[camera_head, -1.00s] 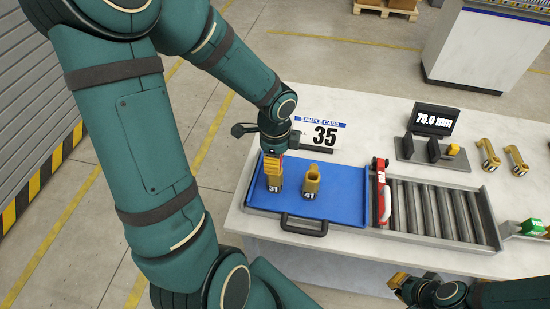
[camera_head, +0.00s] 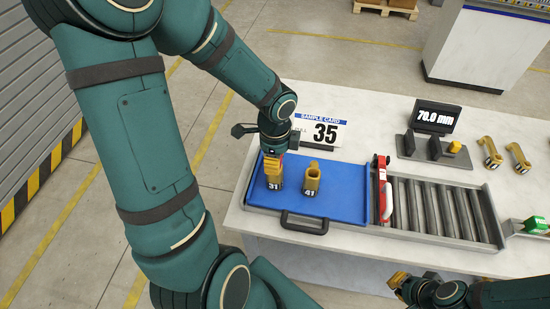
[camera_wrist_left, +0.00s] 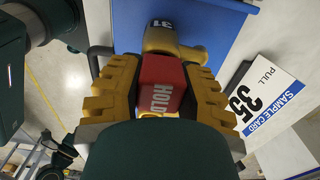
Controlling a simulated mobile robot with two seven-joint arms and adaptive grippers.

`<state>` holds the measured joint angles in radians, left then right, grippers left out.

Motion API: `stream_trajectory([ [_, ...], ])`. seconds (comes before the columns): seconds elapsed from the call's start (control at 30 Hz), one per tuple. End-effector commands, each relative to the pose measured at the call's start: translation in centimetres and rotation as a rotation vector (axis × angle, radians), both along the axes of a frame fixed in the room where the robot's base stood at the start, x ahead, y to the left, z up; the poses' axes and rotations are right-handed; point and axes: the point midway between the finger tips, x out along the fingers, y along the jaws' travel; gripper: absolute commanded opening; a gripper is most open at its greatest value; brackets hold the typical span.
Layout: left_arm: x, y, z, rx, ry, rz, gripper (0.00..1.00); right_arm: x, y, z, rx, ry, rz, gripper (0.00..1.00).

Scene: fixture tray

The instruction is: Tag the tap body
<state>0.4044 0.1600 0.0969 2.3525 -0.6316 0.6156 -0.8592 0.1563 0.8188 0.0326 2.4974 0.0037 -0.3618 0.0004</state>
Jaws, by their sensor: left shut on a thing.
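My left gripper (camera_head: 273,155) is over the left part of the blue tray (camera_head: 345,190). In the left wrist view its yellow fingers (camera_wrist_left: 160,72) are shut on a red tag marked HOLD (camera_wrist_left: 158,92). I cannot tell whether tag and body touch.
A red-and-white bar (camera_head: 382,190) separates the tray from grey rollers (camera_head: 435,210). A gauge with a 70.0 mm display (camera_head: 436,116) stands at the back right, beside two yellow hooked parts (camera_head: 489,154). A green block (camera_head: 535,225) is at the far right.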

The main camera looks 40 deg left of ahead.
Motion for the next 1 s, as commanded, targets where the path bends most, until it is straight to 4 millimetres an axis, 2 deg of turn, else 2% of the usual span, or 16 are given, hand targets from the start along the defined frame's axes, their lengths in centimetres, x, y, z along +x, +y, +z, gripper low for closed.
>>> stream_trajectory([
  [1.0,0.00,0.01,-0.81,0.000,0.000,0.000,0.00,0.00,0.00,-0.64,0.000,0.000,0.000,0.00],
])
